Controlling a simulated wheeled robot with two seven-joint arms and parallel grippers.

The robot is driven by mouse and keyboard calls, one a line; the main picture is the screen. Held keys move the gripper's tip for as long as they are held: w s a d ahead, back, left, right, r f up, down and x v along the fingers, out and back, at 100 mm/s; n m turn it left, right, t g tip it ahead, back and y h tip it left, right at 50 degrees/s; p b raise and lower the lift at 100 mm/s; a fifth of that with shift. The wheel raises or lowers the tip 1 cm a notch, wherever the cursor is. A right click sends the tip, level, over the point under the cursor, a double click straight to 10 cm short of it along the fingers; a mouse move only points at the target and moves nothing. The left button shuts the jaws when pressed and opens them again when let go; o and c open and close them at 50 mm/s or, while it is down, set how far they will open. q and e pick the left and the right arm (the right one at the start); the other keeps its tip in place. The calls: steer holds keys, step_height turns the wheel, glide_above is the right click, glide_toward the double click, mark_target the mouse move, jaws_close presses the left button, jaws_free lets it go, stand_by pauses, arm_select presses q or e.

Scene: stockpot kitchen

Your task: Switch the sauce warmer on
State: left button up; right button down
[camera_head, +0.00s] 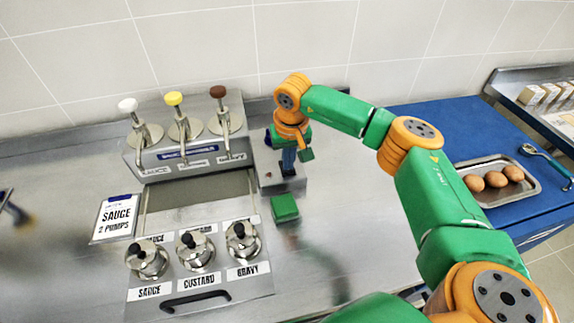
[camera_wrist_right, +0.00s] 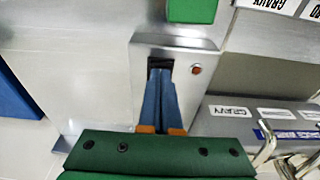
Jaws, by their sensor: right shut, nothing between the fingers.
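The sauce warmer (camera_head: 185,155) is a steel box against the wall with white, yellow and brown pump knobs. A small steel switch box (camera_head: 268,188) adjoins its right side. In the right wrist view the box has a black rocker switch (camera_wrist_right: 153,62) and a round reddish lamp (camera_wrist_right: 196,69); I cannot tell if the lamp is lit. My right gripper (camera_head: 289,172) points down with its blue fingers together and empty. Its tips (camera_wrist_right: 161,70) are at the switch and partly hide it; contact is unclear. A dark part at the head view's left edge may be my left gripper (camera_head: 14,212).
A green block (camera_head: 285,208) lies in front of the switch box. A steel rack (camera_head: 200,270) with three labelled lidded pots stands in front. A sauce sign (camera_head: 116,217) is at left. A tray (camera_head: 530,185) of brown eggs is on the blue surface at right.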

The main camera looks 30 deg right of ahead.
steer(key=shift+f, duration=0.25)
step_height(320, 180, up, 7)
steer(key=p, duration=0.5)
stand_by(0.4)
